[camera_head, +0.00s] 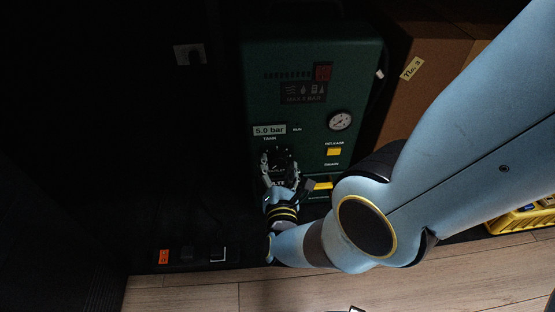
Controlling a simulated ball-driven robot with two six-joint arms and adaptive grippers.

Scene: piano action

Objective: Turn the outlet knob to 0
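The dark green compressor (262,110) stands upright with its front panel facing me. My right gripper (279,164) reaches up to the panel's lower left, its fingers on either side of a dark round shape (280,154) that looks like the outlet knob. The gripper hides much of this shape and part of the white lettering below it. The knob's pointer and setting are too dark to read. I cannot tell whether the fingers grip it or only surround it. A display (269,130) marked TANK reads 5.0 bar. My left gripper is not in view.
A round gauge (340,120) and a yellow RELEASE button (334,152) sit right of the gripper. A cardboard box (425,65) stands to the right. A wall outlet (189,54) is at left. A yellow crate (522,219) lies at far right. Wooden floor (200,292) shows in front.

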